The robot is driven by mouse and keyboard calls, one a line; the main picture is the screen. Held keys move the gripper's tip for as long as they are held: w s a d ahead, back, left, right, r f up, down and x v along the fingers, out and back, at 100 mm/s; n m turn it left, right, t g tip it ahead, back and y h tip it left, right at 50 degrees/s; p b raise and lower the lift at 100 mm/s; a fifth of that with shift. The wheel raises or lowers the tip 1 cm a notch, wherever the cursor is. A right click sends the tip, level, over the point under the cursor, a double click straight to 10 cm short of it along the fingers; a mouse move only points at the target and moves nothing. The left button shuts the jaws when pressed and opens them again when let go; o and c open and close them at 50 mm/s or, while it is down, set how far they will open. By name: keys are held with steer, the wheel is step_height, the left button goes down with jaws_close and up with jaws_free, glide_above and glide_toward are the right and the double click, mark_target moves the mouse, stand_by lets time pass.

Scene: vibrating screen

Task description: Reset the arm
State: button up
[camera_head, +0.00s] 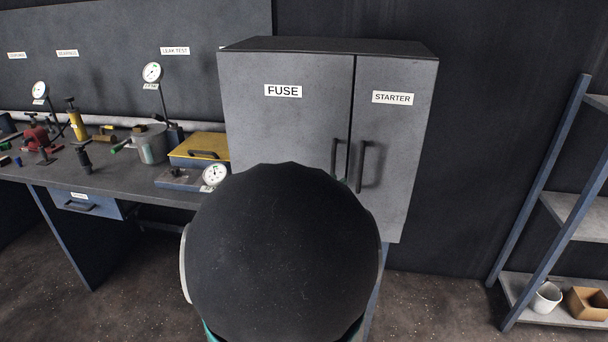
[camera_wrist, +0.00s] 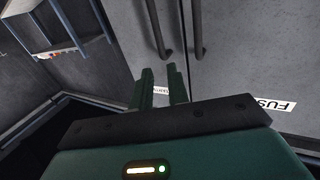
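My gripper (camera_wrist: 160,82) shows in the wrist view with its two dark green fingers apart. A strip of the cabinet's label is visible between them, and nothing is held. The fingers point toward the grey cabinet, whose two door handles are just beyond them in this picture. In the head view my rounded black arm link (camera_head: 285,255) fills the lower middle and hides my gripper. The grey cabinet (camera_head: 290,130), with FUSE and STARTER labels, stands behind the arm with both doors closed. The gap between fingers and cabinet cannot be judged.
A workbench (camera_head: 110,177) with gauges, tools and a yellow-lidded box (camera_head: 200,148) is at the left. A shelf rack (camera_head: 540,195) with a white bucket (camera_head: 546,297) and cardboard box (camera_head: 588,303) is at the right. Floor (camera_head: 440,300) between cabinet and rack is clear.

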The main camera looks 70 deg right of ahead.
steer(key=w+a+r+n+t+y, duration=0.15)
steer(key=w+a+n+t, duration=0.35)
steer(key=w, duration=0.5)
steer(key=w+a+n+t+y, duration=0.2)
steer(key=w+a+t+y, duration=0.1)
steer(key=w+a+t, duration=0.55)
steer(key=w+a+n+t+y, duration=0.1)
steer(key=w+a+n+y, duration=0.25)
steer(key=a, duration=0.35)
steer(key=w+a+n+t+y, duration=0.1)
steer(key=w+a+n+y, duration=0.25)
steer(key=a, duration=0.45)
steer(key=a+f+n+g+y, duration=0.15)
steer(key=a+y, duration=0.35)
steer(key=a, duration=0.5)
steer(key=s+a+f+n+g, duration=0.1)
steer(key=s+a+n+g, duration=0.1)
steer(key=s+a, duration=0.3)
steer(key=s+a+f+n+g+y, duration=0.1)
steer(key=s+a+n+g, duration=0.1)
steer(key=s+a, duration=0.3)
steer(key=shift+s+f+n, duration=0.3)
steer(key=shift+s+n, duration=0.25)
steer(key=shift+s, duration=0.35)
